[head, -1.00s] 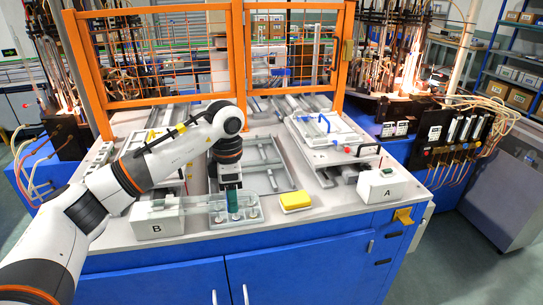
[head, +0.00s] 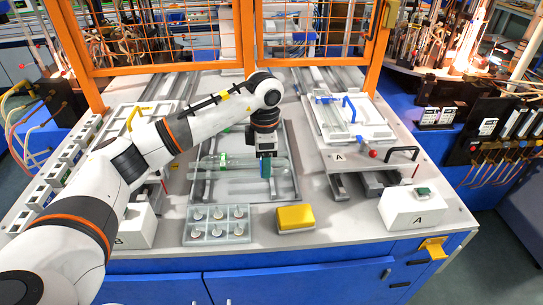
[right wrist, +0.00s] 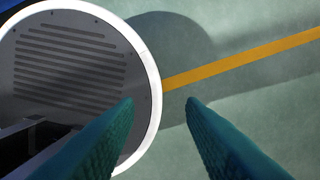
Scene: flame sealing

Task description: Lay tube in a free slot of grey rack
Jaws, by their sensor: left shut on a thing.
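My left gripper (head: 265,168) is shut on a clear glass tube (head: 215,162) with a greenish tint in the head view. The tube lies roughly level, pointing left to right, with most of its length to the left of the fingers. It is over the grey rack (head: 230,191), a flat frame on the bench. I cannot tell whether the tube touches the rack, and the arm and tube hide part of its slots. My right gripper (right wrist: 160,108) shows in the right wrist view with its teal fingers apart and nothing between them, above the floor.
A holder with several round studs (head: 217,224) stands in front of the rack, beside a yellow block (head: 296,218). A white box marked A (head: 413,208) is at the right. A raised white fixture (head: 350,118) stands right of the rack. An orange fence (head: 165,69) stands behind.

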